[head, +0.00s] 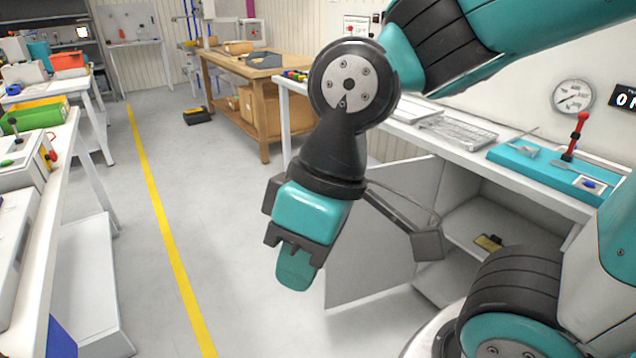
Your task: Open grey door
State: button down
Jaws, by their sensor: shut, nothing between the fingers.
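The grey door (375,262) is a flat light-grey panel under the right-hand workbench. It stands swung out from the cabinet (470,222), and the shelf inside is visible. My gripper (294,272) is shut and empty, pointing down in front of and left of the door. My wrist and arm hide part of the door's left side and upper edge. I cannot tell whether the gripper touches the door.
A yellow-and-black item (488,242) lies on the cabinet shelf. The workbench (515,170) above carries a teal tray (540,172) with a red-handled lever. A wooden table (262,75) stands behind. The floor (225,215) left of my gripper is clear, with a yellow line (160,215).

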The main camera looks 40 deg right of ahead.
aim_at(371, 256)
jog(key=z, duration=0.05)
jog(key=i, duration=4.8)
jog(key=z, duration=3.7)
